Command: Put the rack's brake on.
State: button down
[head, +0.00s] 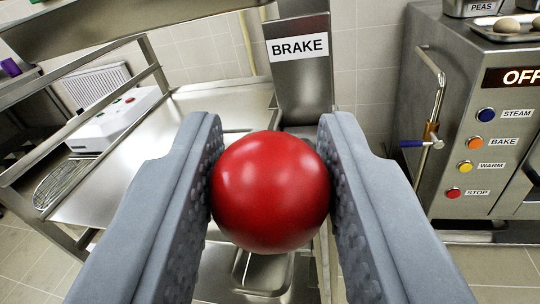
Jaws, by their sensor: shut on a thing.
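A shiny red ball-shaped knob (270,192) sits between the two grey fingers of my gripper (270,190) in the middle of the head view. Both textured finger pads touch the knob, so my gripper is shut on it. Behind and above it stands a metal plate with a black-on-white BRAKE label (298,47). The steel rack (130,180) with shelves fills the left side. The knob hides what it is mounted on, and the lever's position cannot be told.
Tiled floor (495,268) shows at lower right.

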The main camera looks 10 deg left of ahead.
jog(key=shift+s+f+n+t, duration=0.15)
jog(key=shift+s+f+t, duration=0.1)
jog(key=shift+f+t, duration=0.45)
jog(key=shift+s+f+n+t, duration=0.2)
jog(key=shift+f+t, duration=0.3)
jog(key=shift+t, duration=0.3)
notch_tip(320, 180, down, 6)
jog(key=t, duration=0.3)
jog(key=shift+w+f+n+y, duration=0.25)
jog(key=shift+w+n+y, duration=0.1)
jog(key=shift+n, duration=0.1)
jog(key=c, duration=1.1)
grip_release()
jog(key=shift+w, duration=0.1)
